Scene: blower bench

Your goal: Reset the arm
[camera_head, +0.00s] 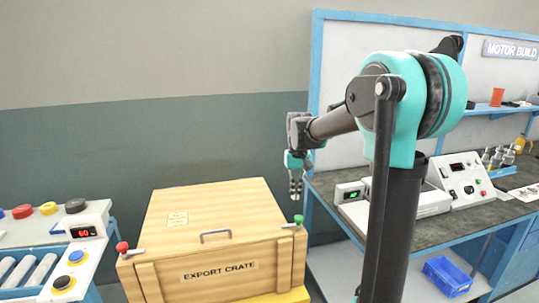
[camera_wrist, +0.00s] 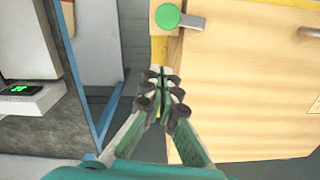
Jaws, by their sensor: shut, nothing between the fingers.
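My gripper (camera_head: 296,190) hangs pointing down in the head view, just right of the back right corner of the wooden export crate (camera_head: 220,240). In the wrist view my gripper (camera_wrist: 163,86) is shut, its dark fingertips together with nothing between them. The crate (camera_wrist: 250,90) shows on the right there, with its green knob (camera_wrist: 168,17) just beyond the fingertips. My arm is bent, with the elbow high in front of the workbench.
A workbench (camera_head: 420,235) with a small green-display device (camera_head: 350,193) and a control box (camera_head: 463,178) stands on the right. A blue bin (camera_head: 447,275) sits below it. A roller conveyor (camera_head: 30,270) with a red display is at left. The crate lid is closed.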

